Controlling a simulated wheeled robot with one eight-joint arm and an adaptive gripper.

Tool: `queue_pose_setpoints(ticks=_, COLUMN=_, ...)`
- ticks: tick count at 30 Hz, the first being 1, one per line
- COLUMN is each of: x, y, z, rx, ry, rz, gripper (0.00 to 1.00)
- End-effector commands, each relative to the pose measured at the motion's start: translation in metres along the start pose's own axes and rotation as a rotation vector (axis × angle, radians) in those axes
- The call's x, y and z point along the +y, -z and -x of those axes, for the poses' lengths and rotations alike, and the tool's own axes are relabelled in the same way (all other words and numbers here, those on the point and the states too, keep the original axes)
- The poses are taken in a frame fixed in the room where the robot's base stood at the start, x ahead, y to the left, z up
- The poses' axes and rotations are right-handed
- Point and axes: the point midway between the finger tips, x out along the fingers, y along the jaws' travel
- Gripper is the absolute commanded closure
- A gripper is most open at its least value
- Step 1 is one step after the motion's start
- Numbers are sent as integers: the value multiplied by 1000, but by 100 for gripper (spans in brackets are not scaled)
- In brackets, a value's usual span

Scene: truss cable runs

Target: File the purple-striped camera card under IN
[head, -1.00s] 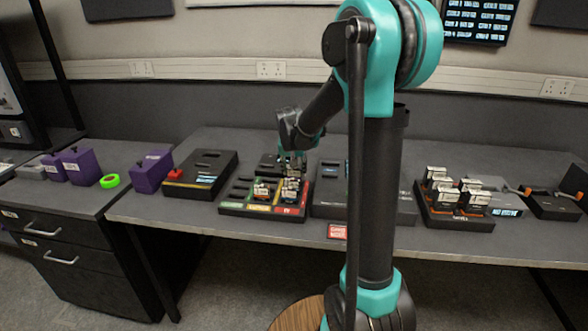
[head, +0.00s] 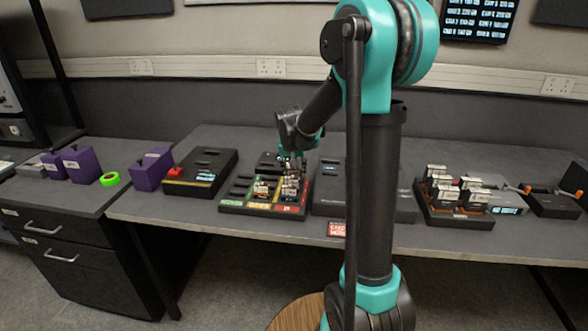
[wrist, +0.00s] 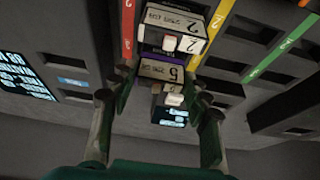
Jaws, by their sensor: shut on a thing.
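My gripper (wrist: 160,96) is shut on a card (wrist: 161,71) whose pale label reads 5; a thin purplish band shows at its edge. In the head view my gripper (head: 291,158) is low over the rear of the red-marked column of a black card rack (head: 225,206). Whether the held card is seated in a slot or just above it, I cannot tell. Another card (wrist: 178,22), labelled 2, stands in the same column, nearer the rack's front. The rack has green, yellow and red strips; their front lettering is too small to read.
A black box with a red button (head: 175,173) is left of the rack, with purple blocks (head: 152,170) beyond. A dark unit (head: 330,205) stands close on the right, partly behind my arm. A tray of several cards (head: 455,215) is farther right.

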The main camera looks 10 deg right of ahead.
Motion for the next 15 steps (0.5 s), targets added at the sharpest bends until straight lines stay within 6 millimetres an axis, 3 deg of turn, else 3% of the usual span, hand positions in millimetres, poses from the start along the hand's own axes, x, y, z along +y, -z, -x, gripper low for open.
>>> queue_pose_setpoints(ticks=7, x=0, y=0, z=0, rx=0, ry=0, rz=0, gripper=82)
queue_pose_setpoints(ticks=8, x=0, y=0, z=0, rx=0, ry=0, rz=0, gripper=50)
queue_pose_setpoints(ticks=13, x=0, y=0, z=0, rx=0, ry=0, rz=0, gripper=29)
queue_pose_setpoints(ticks=15, x=0, y=0, z=0, rx=0, ry=0, rz=0, gripper=28)
